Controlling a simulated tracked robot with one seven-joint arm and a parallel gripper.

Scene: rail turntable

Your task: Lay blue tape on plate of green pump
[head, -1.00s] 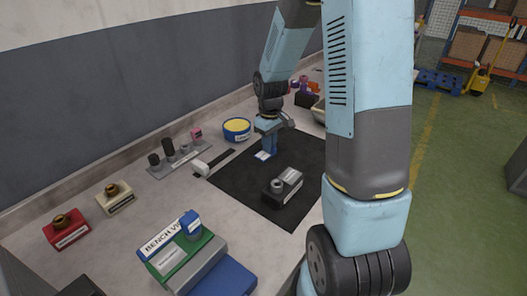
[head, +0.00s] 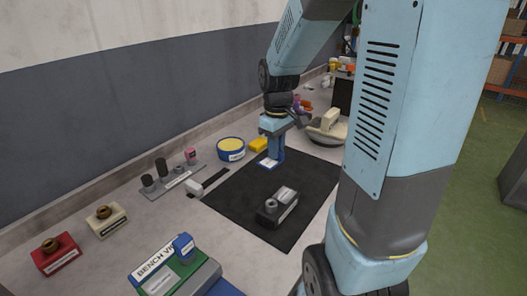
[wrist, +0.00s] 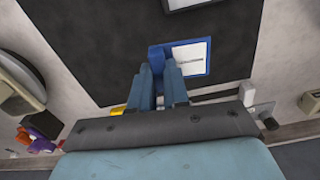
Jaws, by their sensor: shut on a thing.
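My gripper (head: 273,154) points down over the far part of the black mat (head: 232,190). Its fingers (wrist: 160,68) are shut on a blue piece with a white labelled face, which I take for the blue tape (wrist: 181,68). In the head view the labelled face (head: 266,163) shows at the fingertips, at or close above the mat; I cannot tell if it touches.
A dark grey block with a knob (head: 278,207) sits on the mat. A yellow-topped blue tin (head: 231,150), a yellow block (head: 258,145) and a beige machine (head: 328,126) stand around its far side. Red (head: 56,254) and cream (head: 107,220) blocks stand at left.

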